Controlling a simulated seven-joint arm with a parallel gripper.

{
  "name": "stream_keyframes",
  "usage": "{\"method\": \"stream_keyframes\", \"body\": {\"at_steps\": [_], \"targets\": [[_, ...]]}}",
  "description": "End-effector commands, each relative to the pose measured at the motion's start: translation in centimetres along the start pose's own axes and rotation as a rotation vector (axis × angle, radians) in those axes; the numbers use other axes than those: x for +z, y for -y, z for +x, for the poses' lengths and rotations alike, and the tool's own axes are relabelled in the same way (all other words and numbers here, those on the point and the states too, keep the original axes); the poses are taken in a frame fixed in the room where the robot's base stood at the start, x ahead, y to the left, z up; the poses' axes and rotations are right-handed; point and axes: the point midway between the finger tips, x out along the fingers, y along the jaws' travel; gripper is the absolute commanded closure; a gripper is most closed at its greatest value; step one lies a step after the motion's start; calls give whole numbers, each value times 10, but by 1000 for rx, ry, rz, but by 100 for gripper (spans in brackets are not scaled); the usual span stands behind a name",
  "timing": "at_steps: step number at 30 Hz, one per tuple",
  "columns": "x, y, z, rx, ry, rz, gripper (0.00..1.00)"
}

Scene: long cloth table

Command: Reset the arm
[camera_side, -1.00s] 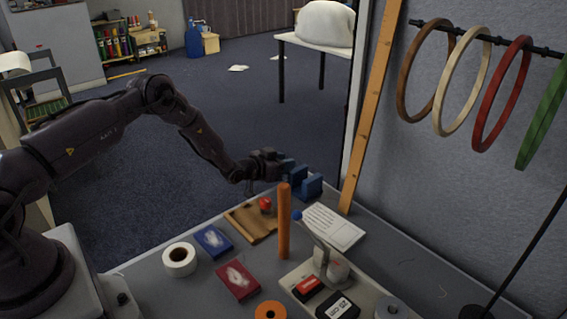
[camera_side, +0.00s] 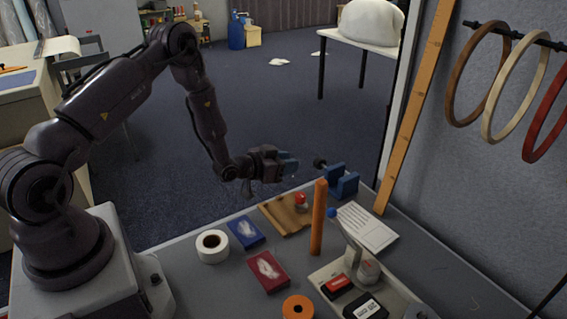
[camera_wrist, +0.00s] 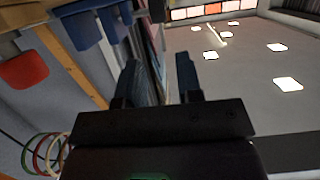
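My arm reaches over the far edge of the table. My gripper (camera_side: 287,165) has blue fingers and points right in the side view, above the far edge of the table and left of a blue holder (camera_side: 342,184). It is apart from the holder. In the wrist view my gripper (camera_wrist: 158,75) shows two dark blue fingers spread apart with nothing between them. The wrist view is tilted, with the grey ceiling and its lights on the right.
A tape roll (camera_side: 212,246), blue box (camera_side: 245,232) and red box (camera_side: 267,272) lie closer. Hoops (camera_side: 478,80) hang at right. Air beyond the table is clear.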

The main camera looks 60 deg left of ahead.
Motion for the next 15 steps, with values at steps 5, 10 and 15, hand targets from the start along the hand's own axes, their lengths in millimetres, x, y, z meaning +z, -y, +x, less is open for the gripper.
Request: {"method": "stream_keyframes", "body": {"at_steps": [5,10,15], "targets": [[0,0,-10,1,0,0,67],[0,0,-10,1,0,1,67],[-4,-1,-10,1,3,5,67]]}}
